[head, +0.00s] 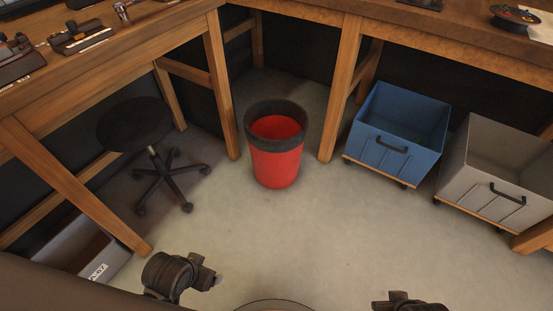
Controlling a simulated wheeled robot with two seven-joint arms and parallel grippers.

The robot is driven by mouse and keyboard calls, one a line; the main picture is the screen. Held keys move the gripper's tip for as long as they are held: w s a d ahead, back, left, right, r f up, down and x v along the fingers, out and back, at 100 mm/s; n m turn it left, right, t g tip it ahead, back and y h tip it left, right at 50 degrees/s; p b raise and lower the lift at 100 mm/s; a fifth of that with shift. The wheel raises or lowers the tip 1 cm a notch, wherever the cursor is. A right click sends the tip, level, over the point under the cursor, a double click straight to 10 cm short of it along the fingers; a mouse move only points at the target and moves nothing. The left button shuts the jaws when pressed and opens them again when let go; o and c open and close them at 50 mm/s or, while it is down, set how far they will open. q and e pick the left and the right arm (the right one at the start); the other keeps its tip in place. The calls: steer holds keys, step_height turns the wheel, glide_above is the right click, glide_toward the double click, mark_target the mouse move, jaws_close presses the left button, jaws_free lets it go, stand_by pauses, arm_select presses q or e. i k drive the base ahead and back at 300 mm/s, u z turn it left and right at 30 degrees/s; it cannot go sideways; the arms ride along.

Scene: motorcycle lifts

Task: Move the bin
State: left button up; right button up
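The bin (276,165) is red with a wide dark grey rim and stands upright on the floor in the corner, between two wooden table legs. It looks empty inside. My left gripper (212,278) is at the lower left, well in front of the bin and apart from it; its finger gap is too small to make out. My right gripper (398,303) is at the bottom edge right of centre, partly cut off, also far from the bin.
Wooden workbenches (465,47) meet behind the bin. A black wheeled stool (135,125) stands to the left under the bench. A blue wheeled crate (397,140) and a grey wheeled crate (500,175) stand right. A grey box (85,248) lies lower left. The middle floor is clear.

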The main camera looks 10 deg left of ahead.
mark_target(275, 130)
steer(key=u, duration=0.55)
steer(key=i, duration=1.25)
steer(key=z, duration=0.55)
